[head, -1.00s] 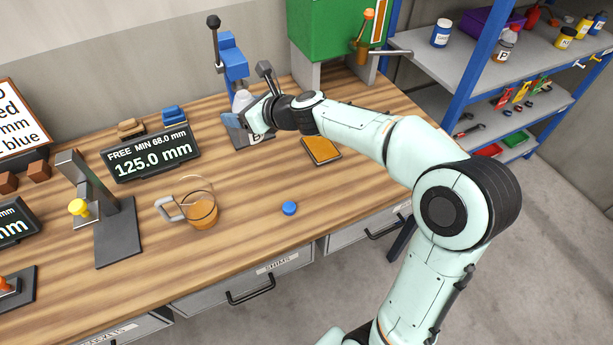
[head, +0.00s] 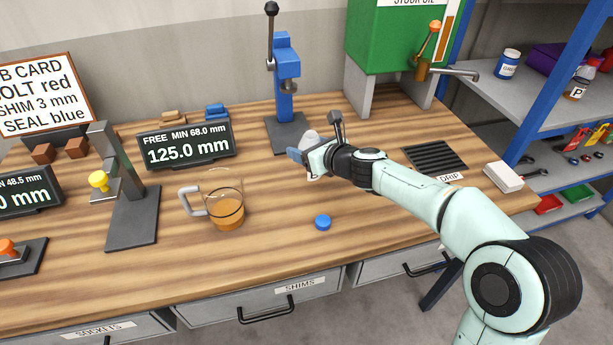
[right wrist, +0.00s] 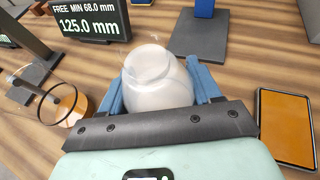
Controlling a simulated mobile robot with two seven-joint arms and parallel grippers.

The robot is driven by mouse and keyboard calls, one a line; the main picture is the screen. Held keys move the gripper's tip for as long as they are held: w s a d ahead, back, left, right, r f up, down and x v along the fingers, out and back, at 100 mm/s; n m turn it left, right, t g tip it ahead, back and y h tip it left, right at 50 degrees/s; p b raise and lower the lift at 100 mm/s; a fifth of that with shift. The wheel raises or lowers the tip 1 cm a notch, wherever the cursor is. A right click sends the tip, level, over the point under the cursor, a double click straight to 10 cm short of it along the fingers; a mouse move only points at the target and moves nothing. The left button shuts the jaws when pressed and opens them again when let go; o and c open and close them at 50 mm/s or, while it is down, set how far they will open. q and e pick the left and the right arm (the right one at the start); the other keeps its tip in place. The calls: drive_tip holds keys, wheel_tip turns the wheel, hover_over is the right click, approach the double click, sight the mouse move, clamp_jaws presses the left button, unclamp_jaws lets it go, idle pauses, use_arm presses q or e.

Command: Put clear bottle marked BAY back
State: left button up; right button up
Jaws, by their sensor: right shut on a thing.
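My right gripper (head: 306,157) is shut on a pale, clear bottle (head: 311,138) over the workbench, in front of the blue press. In the right wrist view the bottle (right wrist: 158,80) stands between the blue fingers, its rounded body and neck showing. My arm and gripper hide most of it in the head view, and I cannot read its label. A blue cap-like disc (head: 323,222) lies on the bench nearer the front edge. My left gripper is not in view.
A glass mug (head: 225,208) with amber liquid stands left of the gripper. The blue press (head: 286,85) is behind it. A display (head: 186,147) is at back left. An orange pad (right wrist: 287,127) lies to the right. A drip grate (head: 436,156) sits below the green tank (head: 400,40).

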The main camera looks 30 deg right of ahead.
drive_tip(key=shift+f, duration=0.55)
wheel_tip(320, 180, down, 4)
drive_tip(key=b, duration=0.4)
drive_tip(key=shift+f, duration=0.2)
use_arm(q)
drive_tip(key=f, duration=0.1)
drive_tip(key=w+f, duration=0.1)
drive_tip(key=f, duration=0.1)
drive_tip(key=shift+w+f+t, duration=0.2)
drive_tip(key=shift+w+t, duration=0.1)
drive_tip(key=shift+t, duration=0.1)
use_arm(e)
drive_tip(key=shift+r, duration=0.15)
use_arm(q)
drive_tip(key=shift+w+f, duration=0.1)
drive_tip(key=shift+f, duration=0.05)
use_arm(e)
drive_tip(key=o, duration=1.2)
drive_tip(key=shift+f, duration=0.2)
